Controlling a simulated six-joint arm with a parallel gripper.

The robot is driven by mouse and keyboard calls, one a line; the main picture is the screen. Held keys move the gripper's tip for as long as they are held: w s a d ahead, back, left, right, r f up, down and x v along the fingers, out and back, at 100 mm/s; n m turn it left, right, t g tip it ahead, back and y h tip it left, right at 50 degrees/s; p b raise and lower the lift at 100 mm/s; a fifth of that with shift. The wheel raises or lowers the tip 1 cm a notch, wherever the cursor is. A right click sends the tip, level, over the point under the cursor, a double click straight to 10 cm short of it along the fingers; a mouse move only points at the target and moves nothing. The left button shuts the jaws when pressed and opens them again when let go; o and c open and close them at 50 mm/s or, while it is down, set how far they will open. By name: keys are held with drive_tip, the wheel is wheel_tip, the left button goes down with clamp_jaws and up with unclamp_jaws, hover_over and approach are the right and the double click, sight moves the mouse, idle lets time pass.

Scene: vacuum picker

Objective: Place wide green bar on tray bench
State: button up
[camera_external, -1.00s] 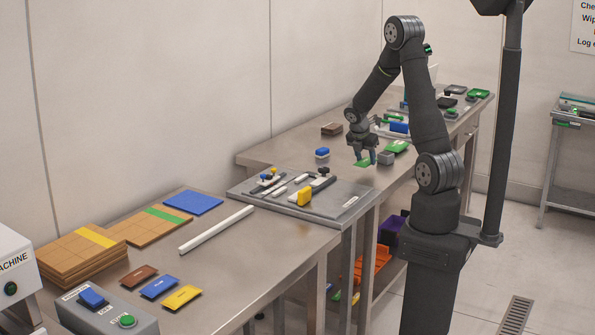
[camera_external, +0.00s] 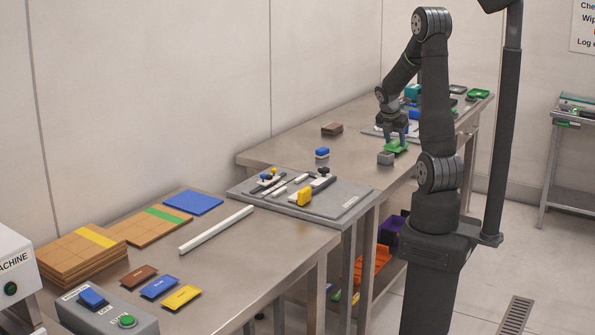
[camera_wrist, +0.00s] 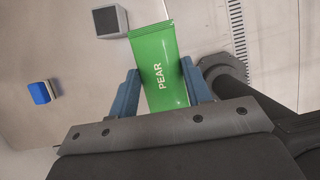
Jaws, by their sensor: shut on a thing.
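A wide green bar (camera_wrist: 158,68) with the white word PEAR is between my fingers in the wrist view. My gripper (camera_wrist: 163,88) is shut on it, with a blue finger against each side. In the external view my gripper (camera_external: 395,138) is over the far bench, and green (camera_external: 396,147) shows right below its fingers. A green item lay at that same spot earlier, so I cannot separate it from the held bar, nor tell whether the bar touches anything. The far bench (camera_external: 290,148) is bare metal near its left end.
A grey block (camera_external: 385,158) stands just in front of my gripper. A blue-and-white block (camera_external: 322,153) and a brown stack (camera_external: 332,129) are to the left. A fixture plate (camera_external: 345,200) with a yellow part (camera_external: 304,197) is nearer. A green tray (camera_external: 479,93) is at the far end.

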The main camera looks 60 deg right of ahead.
drive_tip(key=w+a, duration=1.8)
drive_tip(key=w, duration=0.4)
drive_tip(key=w+a, duration=0.4)
drive_tip(key=a, duration=0.9)
drive_tip(key=w+a, duration=0.3)
drive_tip(key=a, duration=1)
hover_over(217, 302)
drive_tip(key=shift+n, duration=0.3)
drive_tip(key=f, duration=0.8)
drive_tip(key=shift+w+a+f, duration=0.15)
drive_tip(key=shift+a+f, duration=0.15)
drive_tip(key=shift+a, duration=0.1)
drive_tip(key=shift+s+a+f, duration=0.2)
drive_tip(key=shift+a+f, duration=0.05)
drive_tip(key=shift+a, duration=0.1)
drive_tip(key=shift+f, duration=2)
